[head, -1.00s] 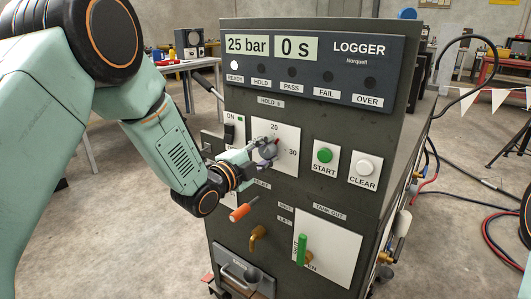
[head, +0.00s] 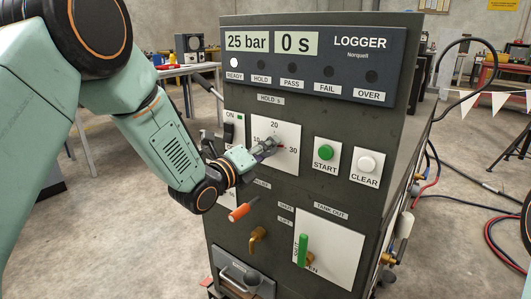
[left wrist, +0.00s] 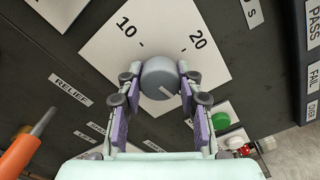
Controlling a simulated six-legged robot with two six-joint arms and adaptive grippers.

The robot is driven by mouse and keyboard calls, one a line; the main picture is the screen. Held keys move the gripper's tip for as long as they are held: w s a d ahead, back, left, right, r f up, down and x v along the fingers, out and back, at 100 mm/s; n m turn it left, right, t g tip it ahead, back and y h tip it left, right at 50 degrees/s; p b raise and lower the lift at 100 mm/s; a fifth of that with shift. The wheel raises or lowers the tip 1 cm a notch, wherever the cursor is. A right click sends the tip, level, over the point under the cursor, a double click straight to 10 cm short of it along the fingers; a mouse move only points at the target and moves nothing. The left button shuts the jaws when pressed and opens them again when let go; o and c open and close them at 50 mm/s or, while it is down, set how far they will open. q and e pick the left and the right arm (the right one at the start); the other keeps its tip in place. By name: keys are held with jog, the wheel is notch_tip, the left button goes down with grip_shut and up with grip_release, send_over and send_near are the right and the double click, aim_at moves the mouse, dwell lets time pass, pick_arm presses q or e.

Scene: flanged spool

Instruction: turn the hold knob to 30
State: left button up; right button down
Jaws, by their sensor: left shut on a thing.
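The grey hold knob (left wrist: 160,78) sits on a white dial plate (head: 288,165) marked 10, 20 and 30, under the HOLD s label. My right gripper is not in view.
The logger display (head: 296,42) reads 25 bar and 0 s, with the READY lamp lit. The green START button (head: 325,152) and white CLEAR button (head: 366,164) are right of the dial. An orange handle (head: 243,212) and green lever (head: 303,250) stick out below.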

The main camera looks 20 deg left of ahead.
pick_arm(q)
jog(key=shift+r+m, duration=0.1)
jog(key=shift+m, duration=0.7)
jog(key=shift+w+b, duration=0.1)
jog(key=shift+b, duration=0.2)
jog(key=o, duration=1.2)
jog(key=v, duration=1.2)
